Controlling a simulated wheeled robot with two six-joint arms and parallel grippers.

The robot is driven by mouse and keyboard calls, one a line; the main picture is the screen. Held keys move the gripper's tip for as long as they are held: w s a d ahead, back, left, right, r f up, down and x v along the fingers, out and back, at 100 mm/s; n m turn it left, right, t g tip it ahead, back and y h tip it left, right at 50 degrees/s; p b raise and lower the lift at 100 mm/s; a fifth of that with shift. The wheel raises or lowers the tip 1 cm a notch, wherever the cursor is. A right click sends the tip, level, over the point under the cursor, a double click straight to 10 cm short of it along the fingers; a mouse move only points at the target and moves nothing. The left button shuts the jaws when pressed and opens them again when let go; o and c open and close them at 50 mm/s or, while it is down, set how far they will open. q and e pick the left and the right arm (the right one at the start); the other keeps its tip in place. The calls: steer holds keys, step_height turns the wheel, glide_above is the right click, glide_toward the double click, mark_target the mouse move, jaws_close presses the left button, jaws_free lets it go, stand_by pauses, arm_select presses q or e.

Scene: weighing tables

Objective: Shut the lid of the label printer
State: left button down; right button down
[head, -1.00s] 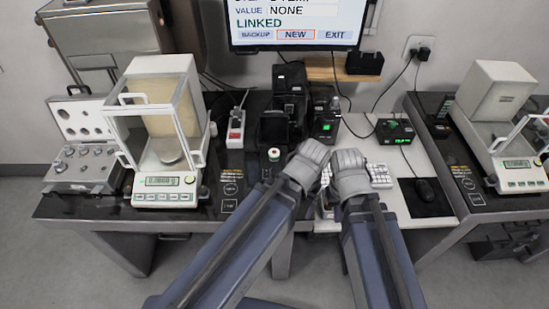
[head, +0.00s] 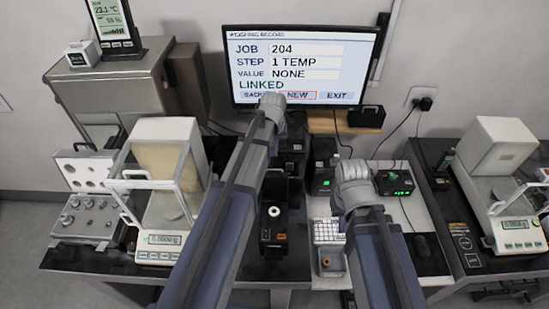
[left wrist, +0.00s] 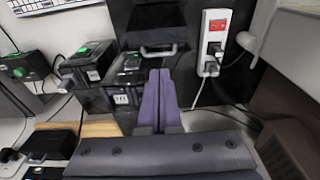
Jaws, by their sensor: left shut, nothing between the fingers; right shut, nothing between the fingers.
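The label printer (head: 272,240) is the black box at the middle front of the table, with a pale label roll (head: 273,211) showing inside. Its dark lid (head: 275,187) stands raised behind the roll, partly hidden by my left arm. In the left wrist view the dark lid (left wrist: 155,22) appears at the top centre, just beyond my fingers. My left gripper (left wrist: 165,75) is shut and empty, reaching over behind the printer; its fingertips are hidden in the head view. I cannot tell whether they touch the lid. My right gripper (head: 352,180) is shut and empty, right of the printer.
Black boxes (left wrist: 85,62) stand close behind the printer, beside my left fingers. A power strip (left wrist: 212,45) lies nearby. A glass-sided balance (head: 160,240) is at left, a keyboard (head: 328,230) at right, and a monitor (head: 300,60) at the back.

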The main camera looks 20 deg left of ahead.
steer(key=shift+f, duration=0.15)
step_height(320, 180, down, 10)
steer(key=b, duration=1)
steer(key=shift+r, duration=0.2)
